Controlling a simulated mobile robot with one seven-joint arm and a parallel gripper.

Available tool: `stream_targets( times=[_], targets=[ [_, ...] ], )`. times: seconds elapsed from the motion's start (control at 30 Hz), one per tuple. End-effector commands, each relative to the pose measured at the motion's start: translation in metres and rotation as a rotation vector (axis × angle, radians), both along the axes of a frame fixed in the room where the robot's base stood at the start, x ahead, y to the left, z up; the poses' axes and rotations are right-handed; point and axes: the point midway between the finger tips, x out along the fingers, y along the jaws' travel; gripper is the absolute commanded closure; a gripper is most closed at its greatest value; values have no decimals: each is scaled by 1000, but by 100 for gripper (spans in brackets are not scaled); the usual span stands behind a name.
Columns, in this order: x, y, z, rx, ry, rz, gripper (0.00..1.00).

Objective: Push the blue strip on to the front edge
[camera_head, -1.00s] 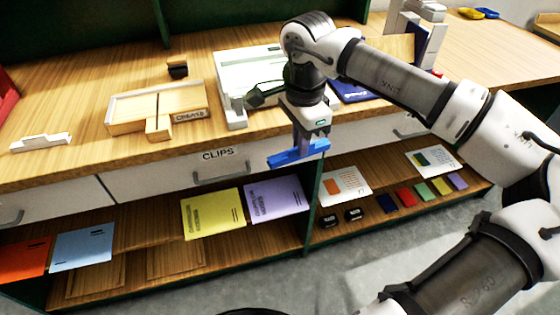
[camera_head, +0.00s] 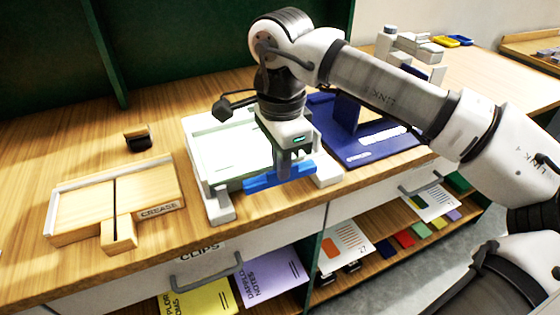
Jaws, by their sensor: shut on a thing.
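The blue strip (camera_head: 262,182) is a long narrow bar at the front of a white tray-like frame (camera_head: 205,150) on the table. My gripper (camera_head: 293,172) is shut on the strip near its right part. The strip lies roughly level across the frame's front, between its two white front corner blocks. The pale green-white panel inside the frame is partly hidden by my arm. Whether the strip touches the frame's front edge cannot be told.
A wooden creasing board (camera_head: 78,212) marked CREASE stands at left, with a small black block (camera_head: 138,140) behind it. A dark blue board (camera_head: 365,148) lies close at right. The CLIPS drawer (camera_head: 140,290) and shelves with coloured booklets are below the table edge.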

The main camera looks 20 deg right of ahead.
Motion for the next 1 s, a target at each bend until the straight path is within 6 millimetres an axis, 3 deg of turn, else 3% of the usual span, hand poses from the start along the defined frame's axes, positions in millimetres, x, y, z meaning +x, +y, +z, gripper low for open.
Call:
stream_targets(
  times=[0.7, 1.0],
  targets=[
    [28, 1, 0, 1, -1, 1, 100],
    [31, 1, 0, 0, 0, 1, 100]
  ],
)
